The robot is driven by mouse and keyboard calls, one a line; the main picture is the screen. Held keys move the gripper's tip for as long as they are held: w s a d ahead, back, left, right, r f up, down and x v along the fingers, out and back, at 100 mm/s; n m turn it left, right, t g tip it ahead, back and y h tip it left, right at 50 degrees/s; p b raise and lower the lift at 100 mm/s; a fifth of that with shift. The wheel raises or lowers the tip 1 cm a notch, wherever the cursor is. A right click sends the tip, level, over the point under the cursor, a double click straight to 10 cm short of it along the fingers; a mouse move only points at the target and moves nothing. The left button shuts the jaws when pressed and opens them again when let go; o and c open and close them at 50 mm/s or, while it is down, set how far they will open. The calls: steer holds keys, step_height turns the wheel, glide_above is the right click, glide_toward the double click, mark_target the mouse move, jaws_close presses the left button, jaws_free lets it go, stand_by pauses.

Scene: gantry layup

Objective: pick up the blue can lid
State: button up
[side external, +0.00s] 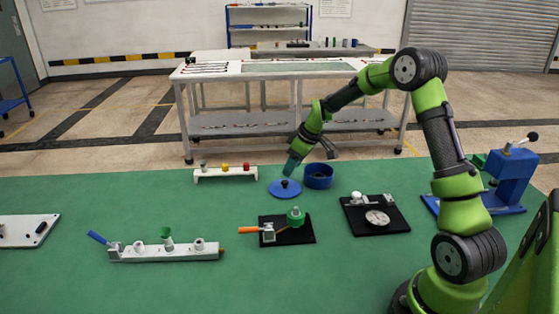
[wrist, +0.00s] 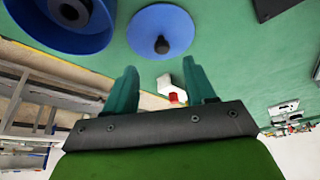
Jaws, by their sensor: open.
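The blue can lid (side external: 285,188) is a flat round disc with a dark knob, lying on the green mat. It also shows in the wrist view (wrist: 160,24), at the top centre, beyond the fingertips. The blue can (side external: 318,176) stands just right of the lid, apart from it or nearly so; in the wrist view it is at the upper left (wrist: 68,36). My gripper (side external: 291,168) is above the lid, pointing down. In the wrist view its two teal fingers (wrist: 160,82) are spread apart with nothing between them.
A white rack with coloured knobs (side external: 225,173) stands left of the lid. A black board with an orange-handled valve (side external: 286,229) lies in front. A black board with a dial (side external: 375,214) is to the right. A white manifold (side external: 165,250) lies at front left.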

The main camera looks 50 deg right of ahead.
mark_target(286, 181)
steer(key=x, duration=0.6)
steer(key=shift+s+a+f, duration=0.15)
steer(key=shift+a+f, duration=0.05)
steer(key=shift+f, duration=0.1)
jaws_close()
